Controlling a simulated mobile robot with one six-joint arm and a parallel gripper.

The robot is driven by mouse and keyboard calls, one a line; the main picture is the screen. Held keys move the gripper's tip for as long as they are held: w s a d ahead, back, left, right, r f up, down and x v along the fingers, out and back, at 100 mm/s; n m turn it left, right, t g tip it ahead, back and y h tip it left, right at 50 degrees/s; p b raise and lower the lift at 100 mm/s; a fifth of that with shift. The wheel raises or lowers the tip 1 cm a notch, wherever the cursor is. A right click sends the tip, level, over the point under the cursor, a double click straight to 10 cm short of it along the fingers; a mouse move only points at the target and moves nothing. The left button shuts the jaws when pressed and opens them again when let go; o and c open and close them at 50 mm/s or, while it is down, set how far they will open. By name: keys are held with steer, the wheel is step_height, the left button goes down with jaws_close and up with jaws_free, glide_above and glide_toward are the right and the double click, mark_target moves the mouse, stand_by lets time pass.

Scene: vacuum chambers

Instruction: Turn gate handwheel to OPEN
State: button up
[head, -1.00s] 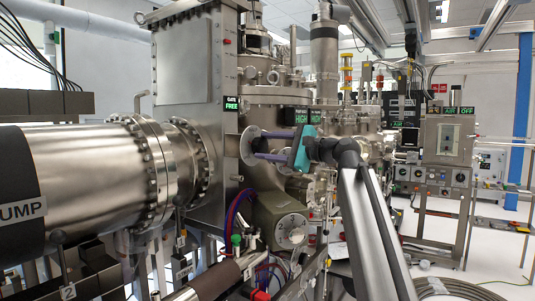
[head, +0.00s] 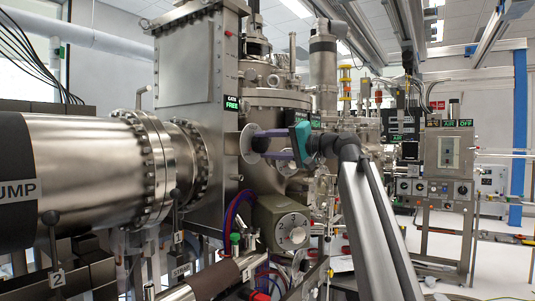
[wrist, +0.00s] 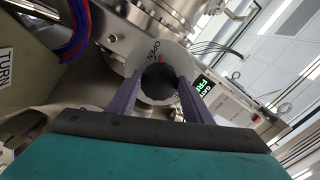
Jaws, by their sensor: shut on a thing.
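The gate handwheel (head: 249,143) is a pale round disc on the side of the metal gate housing in the head view. In the wrist view the handwheel (wrist: 168,52) shows the word OPEN and a red mark near its top rim, around a dark round middle. My gripper (head: 260,144) has purple fingers and a teal body and reaches the wheel from the right. In the wrist view my gripper (wrist: 159,82) has one finger on each side of the dark middle and is shut on the handwheel. A green-lit sign (head: 231,103) above the wheel reads GATE FREE.
A greenish box with a numbered dial (head: 291,231) sits below my gripper, with red and blue hoses (head: 238,210) left of it. The large pump cylinder (head: 85,165) fills the left. A control cabinet (head: 449,155) stands at the right, beside open floor.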

steer(key=shift+f+n+b, duration=0.2)
steer(key=shift+n+b, duration=0.65)
steer(key=shift+n, duration=0.55)
steer(key=o, duration=1.1)
steer(key=shift+c, duration=0.2)
steer(key=shift+r, duration=0.1)
steer(key=b+v, duration=0.1)
steer(key=v, duration=1.3)
